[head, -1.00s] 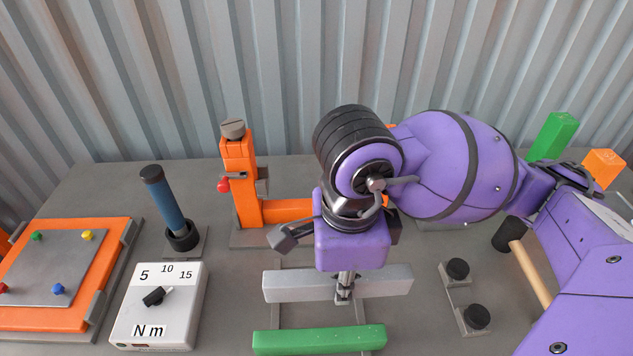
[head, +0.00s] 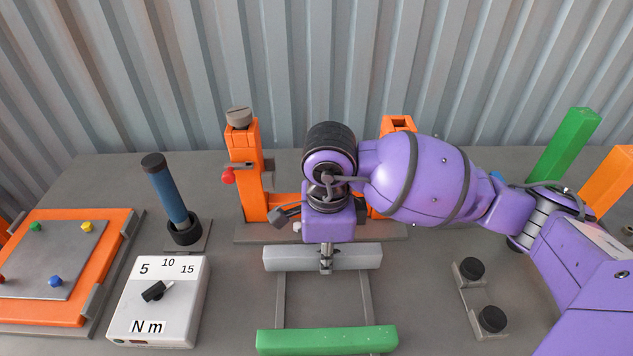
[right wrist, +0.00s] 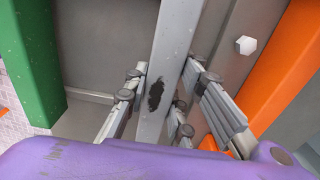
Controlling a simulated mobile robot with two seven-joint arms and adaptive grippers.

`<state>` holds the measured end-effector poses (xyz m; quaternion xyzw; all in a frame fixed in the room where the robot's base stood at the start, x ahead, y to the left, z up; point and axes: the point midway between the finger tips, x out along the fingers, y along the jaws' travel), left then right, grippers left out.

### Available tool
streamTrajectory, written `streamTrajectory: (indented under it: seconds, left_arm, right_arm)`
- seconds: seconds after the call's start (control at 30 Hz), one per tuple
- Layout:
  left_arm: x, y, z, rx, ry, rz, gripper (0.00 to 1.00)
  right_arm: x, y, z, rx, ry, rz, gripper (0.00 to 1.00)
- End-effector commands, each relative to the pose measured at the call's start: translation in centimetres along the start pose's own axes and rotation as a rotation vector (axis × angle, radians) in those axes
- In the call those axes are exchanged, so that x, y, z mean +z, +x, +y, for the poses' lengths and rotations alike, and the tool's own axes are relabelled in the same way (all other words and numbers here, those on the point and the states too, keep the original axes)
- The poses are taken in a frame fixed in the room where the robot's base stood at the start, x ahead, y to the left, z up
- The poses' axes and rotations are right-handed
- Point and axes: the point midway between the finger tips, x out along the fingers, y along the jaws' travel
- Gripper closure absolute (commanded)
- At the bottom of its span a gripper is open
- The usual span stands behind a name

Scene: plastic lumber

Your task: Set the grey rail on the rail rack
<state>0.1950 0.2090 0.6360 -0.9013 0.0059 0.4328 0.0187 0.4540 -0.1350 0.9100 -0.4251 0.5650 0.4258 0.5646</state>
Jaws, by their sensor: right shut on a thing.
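The grey rail (head: 285,258) lies crosswise in the head view, behind and parallel to a green rail (head: 325,340). My right gripper (head: 326,266) points down and is shut on the middle of the grey rail. In the right wrist view the grey rail (right wrist: 183,35), with a dark patch, runs between the fingers (right wrist: 168,80). The rail rack (head: 366,305) shows as two thin grey bars running back from the green rail to the grey rail. I cannot tell whether the grey rail touches the rack. My left gripper is not in view.
An orange fixture (head: 246,178) stands close behind the grey rail. To the left are a blue-handled tool (head: 170,195), a torque box (head: 160,300) and an orange-edged panel (head: 60,265). Black knobs (head: 471,268) sit at right. Green (head: 568,145) and orange (head: 607,182) posts stand at the far right.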

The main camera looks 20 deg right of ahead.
Motion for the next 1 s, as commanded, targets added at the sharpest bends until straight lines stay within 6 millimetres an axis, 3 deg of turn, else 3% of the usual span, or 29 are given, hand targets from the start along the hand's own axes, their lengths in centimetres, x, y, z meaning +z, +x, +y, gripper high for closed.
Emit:
streamTrajectory:
  seconds: [0.43, 0.47, 0.6, 1.0]
  left_arm:
    - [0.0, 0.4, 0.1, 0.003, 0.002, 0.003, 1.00]
    - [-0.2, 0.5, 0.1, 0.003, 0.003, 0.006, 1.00]
    - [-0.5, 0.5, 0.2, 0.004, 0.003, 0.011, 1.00]
    - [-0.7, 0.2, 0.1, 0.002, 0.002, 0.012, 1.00]
  right_arm:
    - [0.0, 1.3, 0.0, -0.002, 0.000, 0.000, 1.00]
    - [0.0, 1.3, 0.0, -0.001, 0.000, 0.000, 0.74]
    - [0.0, 1.2, 0.0, -0.002, 0.000, 0.000, 0.58]
    - [0.0, 0.2, -0.1, -0.005, 0.000, -0.002, 0.58]
